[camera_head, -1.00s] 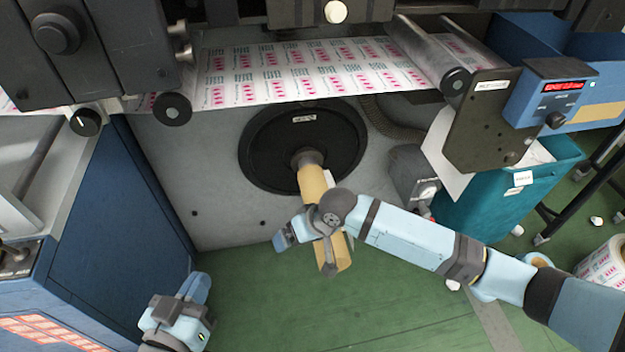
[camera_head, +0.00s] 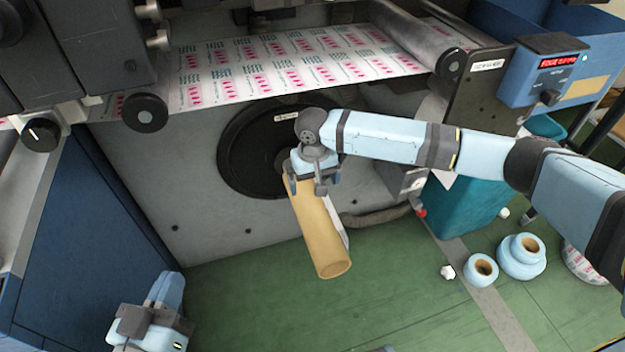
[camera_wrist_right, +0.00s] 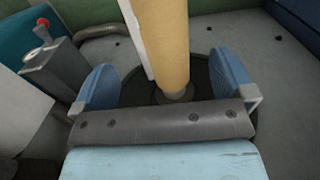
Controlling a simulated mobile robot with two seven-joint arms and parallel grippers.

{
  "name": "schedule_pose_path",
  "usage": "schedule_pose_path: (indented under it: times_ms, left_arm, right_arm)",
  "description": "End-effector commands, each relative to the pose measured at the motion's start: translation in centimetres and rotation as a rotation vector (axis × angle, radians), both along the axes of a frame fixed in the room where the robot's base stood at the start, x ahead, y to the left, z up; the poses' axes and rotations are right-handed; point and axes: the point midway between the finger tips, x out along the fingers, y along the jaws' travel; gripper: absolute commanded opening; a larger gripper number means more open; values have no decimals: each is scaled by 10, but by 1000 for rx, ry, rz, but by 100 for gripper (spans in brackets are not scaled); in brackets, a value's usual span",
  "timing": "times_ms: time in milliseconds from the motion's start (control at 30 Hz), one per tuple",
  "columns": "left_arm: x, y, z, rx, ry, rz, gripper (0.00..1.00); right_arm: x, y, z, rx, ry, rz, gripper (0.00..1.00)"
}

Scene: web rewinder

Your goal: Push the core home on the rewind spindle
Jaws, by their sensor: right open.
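The core (camera_head: 322,238) is a tan cardboard tube with a pale strip along one side. It slants down and outward from the black disc (camera_head: 240,165) on the grey machine face. My right gripper (camera_head: 313,178) is over the core's upper end and hides where it meets the spindle in the head view. In the right wrist view the core (camera_wrist_right: 168,40) runs between the spread blue fingers, and the grey spindle (camera_wrist_right: 178,94) shows at its machine end. I cannot tell whether a finger touches the core. My left gripper (camera_head: 168,290) is low at the left, away from the core; its jaw opening is unclear.
The printed web (camera_head: 290,68) stretches above the disc between rollers. A teal bin (camera_head: 465,205) stands right of the core. Blue-white rolls (camera_head: 520,257) lie on the green floor at right. A blue cabinet (camera_head: 95,220) bounds the left. Floor below the core is clear.

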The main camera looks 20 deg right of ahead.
Motion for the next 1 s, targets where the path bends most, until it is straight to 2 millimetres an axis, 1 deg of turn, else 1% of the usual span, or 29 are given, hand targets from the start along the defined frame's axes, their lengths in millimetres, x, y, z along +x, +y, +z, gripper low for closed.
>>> schedule_pose_path:
  times_ms: [167, 267, 467, 600, 800, 1000]
  left_arm:
    - [0, -1, 2, -12, -18, -4, 0]
    - [0, -4, 7, -33, -49, -12, 0]
    - [-4, -11, 32, -107, -162, -40, 0]
    - [-3, -12, 15, -87, -111, -52, 0]
    - [-1, -14, -4, -60, -51, -67, 0]
    - [0, -15, -13, -45, -20, -78, 0]
  right_arm:
    - [0, 0, -8, 1, 0, 1, 100]
    - [0, 0, -22, -1, 1, 1, 100]
    - [0, 0, -62, 0, 1, 1, 100]
    - [0, 0, -89, -1, 0, 1, 100]
    - [0, 0, -121, 0, -1, 1, 100]
    - [0, 1, -136, 1, -2, 2, 100]
